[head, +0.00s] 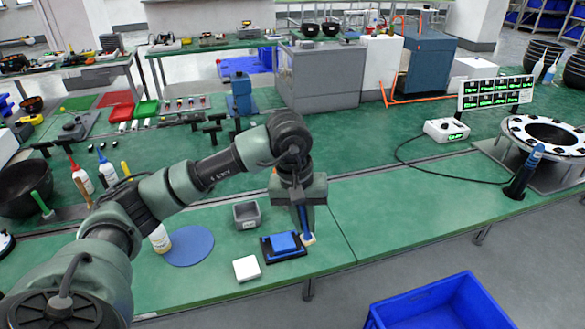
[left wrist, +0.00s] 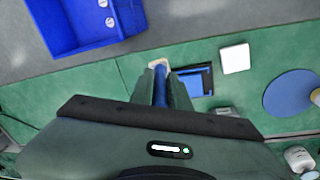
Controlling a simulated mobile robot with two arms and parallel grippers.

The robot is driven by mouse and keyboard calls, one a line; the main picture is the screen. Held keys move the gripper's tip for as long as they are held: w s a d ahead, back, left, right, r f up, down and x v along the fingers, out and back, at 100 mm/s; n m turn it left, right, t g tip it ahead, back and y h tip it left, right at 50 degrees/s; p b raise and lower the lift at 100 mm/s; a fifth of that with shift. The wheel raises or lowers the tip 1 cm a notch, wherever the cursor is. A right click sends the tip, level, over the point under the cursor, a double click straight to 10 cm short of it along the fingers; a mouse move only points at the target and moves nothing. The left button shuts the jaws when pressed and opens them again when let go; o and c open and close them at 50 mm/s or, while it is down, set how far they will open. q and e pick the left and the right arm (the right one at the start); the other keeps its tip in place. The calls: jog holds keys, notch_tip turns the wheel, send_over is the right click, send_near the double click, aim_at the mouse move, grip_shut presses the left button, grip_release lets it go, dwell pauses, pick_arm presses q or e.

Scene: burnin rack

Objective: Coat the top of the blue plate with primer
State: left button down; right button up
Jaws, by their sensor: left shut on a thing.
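The blue plate (head: 284,243) lies on a dark base near the front edge of the green bench. It also shows in the left wrist view (left wrist: 192,84). My left gripper (head: 303,207) is shut on the blue handle of a brush (head: 308,239). The brush's pale tip points down just right of the plate's base; I cannot tell if it touches anything. In the left wrist view the brush handle (left wrist: 161,88) stands between the fingers. A small grey cup (head: 247,223) stands behind and left of the plate. My right gripper is not in view.
A white block (head: 246,268) lies left of the plate. A round blue mat (head: 190,247) and a bottle (head: 160,239) are further left. A blue crate (head: 440,305) stands below the front edge.

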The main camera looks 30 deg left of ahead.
pick_arm(q)
jog(key=w+a+r+n+g+p, duration=0.1)
jog(key=w+a+r+n+p, duration=0.1)
jog(key=a+r+n+p, duration=0.25)
notch_tip(320, 180, down, 8)
jog(key=a+y+b, duration=0.1)
jog(key=a+b, duration=0.1)
jog(key=shift+w+r, duration=0.15)
jog(key=shift+w, duration=0.3)
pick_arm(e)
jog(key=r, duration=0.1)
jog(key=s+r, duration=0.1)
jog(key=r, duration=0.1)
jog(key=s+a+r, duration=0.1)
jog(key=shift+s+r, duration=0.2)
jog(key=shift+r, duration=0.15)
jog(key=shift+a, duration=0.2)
pick_arm(q)
jog(key=shift+r, duration=0.15)
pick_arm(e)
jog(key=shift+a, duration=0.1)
